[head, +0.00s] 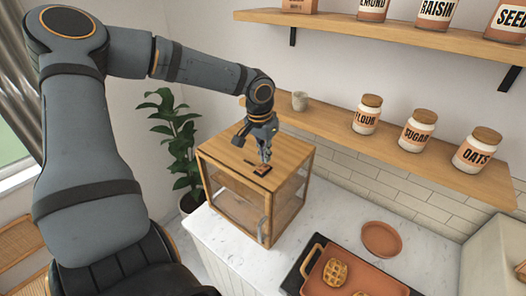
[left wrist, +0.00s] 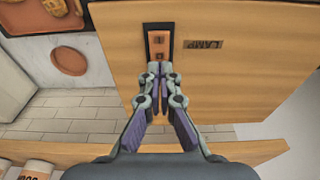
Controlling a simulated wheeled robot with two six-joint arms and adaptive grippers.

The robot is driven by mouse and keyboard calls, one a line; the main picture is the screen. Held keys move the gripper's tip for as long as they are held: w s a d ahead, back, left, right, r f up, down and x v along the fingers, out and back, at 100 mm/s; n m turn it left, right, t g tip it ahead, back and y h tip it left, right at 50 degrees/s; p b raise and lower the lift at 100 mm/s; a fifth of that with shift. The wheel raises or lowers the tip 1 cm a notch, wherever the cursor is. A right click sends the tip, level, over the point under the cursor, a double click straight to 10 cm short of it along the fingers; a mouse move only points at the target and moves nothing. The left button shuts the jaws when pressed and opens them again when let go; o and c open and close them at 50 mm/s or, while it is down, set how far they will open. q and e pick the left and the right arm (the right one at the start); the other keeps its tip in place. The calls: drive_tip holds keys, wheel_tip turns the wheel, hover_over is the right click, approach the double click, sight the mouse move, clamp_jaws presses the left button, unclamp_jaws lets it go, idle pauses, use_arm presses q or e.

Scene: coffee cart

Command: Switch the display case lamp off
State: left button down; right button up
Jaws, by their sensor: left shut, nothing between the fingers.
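The wooden display case (head: 218,158) with glass sides stands on the white counter. A small dark switch plate (head: 262,170) with an orange-brown face lies on its top. In the left wrist view the switch (left wrist: 159,38) is beside a LAMP label (left wrist: 203,44). My left gripper (head: 265,158) is shut and empty, pointing down at the switch. In the left wrist view its fingertips (left wrist: 157,68) are at the near end of the switch and cover part of it. I cannot tell whether they touch it. The switch position and whether the lamp is lit are unclear.
A wooden shelf (head: 330,122) with jars and a cup (head: 299,101) runs along the wall just behind the case. A tray (head: 375,284) with waffles and a round plate (head: 382,239) are to the right. A plant (head: 178,140) stands left of the case.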

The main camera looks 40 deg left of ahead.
sight(265, 167)
use_arm(q)
drive_tip(key=shift+r+b, duration=0.3)
drive_tip(key=shift+r, duration=2.1)
